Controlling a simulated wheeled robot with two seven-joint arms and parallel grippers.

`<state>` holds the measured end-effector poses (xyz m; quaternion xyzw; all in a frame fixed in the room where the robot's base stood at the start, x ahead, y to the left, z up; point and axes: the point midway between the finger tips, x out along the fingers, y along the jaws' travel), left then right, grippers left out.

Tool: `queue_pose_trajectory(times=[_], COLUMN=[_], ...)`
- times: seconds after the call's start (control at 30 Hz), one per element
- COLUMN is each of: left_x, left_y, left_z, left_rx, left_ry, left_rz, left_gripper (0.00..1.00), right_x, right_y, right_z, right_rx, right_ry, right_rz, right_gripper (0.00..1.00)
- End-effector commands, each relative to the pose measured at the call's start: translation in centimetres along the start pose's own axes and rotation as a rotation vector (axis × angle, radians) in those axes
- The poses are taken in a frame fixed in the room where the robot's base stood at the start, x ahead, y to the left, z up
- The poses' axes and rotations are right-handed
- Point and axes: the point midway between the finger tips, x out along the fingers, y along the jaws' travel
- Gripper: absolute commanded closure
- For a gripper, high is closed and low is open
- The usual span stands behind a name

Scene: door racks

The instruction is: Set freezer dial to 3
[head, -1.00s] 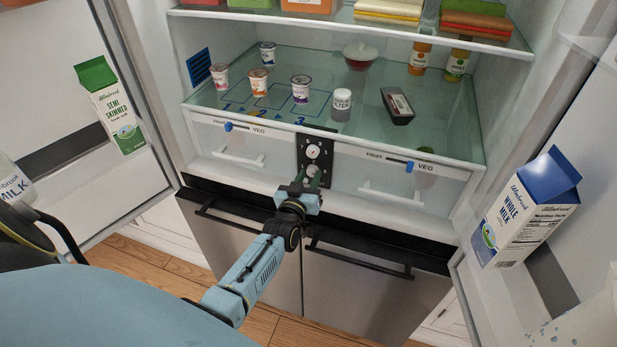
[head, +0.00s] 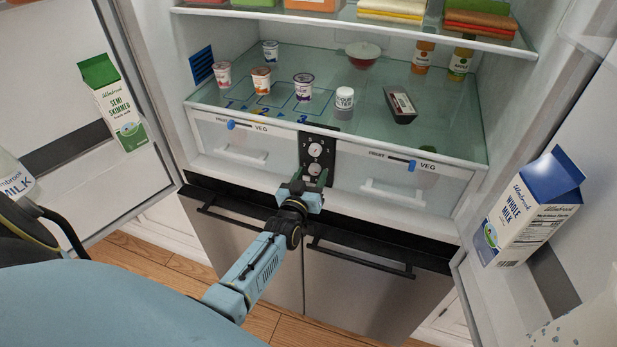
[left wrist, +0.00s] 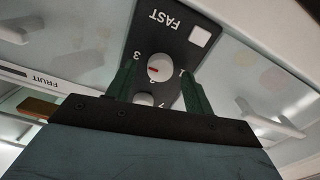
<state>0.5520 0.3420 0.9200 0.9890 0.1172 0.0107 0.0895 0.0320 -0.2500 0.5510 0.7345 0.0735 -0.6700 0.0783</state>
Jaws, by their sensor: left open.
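The black control panel (head: 331,147) sits between the two drawers and carries two round white dials. The upper dial (head: 315,150) is clear of my gripper in the head view. The lower dial (head: 315,169) is by my left gripper's tips. The left wrist view shows this dial (left wrist: 160,68) upside down, with 1, 2 and 3 around it and FAST beyond. Its red mark points left in that picture, toward the side of 3 and 2. My left gripper (head: 310,179) is open, its green fingers on either side of the lower dial. I cannot tell whether they touch it.
Yogurt cups (head: 303,87), a white-lidded jar (head: 344,98) and a dark tray (head: 400,105) stand on the glass shelf above. Drawers with blue sliders flank the panel. Open doors hold milk cartons (head: 532,210) at both sides. Dark freezer handles (head: 360,258) run below.

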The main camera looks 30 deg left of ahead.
Motion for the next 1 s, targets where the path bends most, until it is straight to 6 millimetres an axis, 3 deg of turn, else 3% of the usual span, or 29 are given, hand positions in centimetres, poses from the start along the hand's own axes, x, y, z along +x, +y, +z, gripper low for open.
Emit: queue_pose_trajectory(times=[0.17,0.7,1.0], left_x=[-1.5,-11.9,-13.4], left_y=[0.0,0.0,0.0], left_z=[0.1,0.1,0.0], left_rx=[0.0,0.0,0.0], left_ry=[-0.003,-0.003,-0.001], left_rz=[0.0,0.0,0.0], left_gripper=[0.48,0.48,0.48], right_x=[-0.3,-1.0,-1.0], right_y=[0.0,0.0,-0.1], right_z=[0.0,-0.1,-0.1], right_rx=[0.0,0.0,0.0], right_ry=[0.0,0.0,0.0], right_rz=[0.0,-0.001,-0.001], right_gripper=[1.0,1.0,1.0])
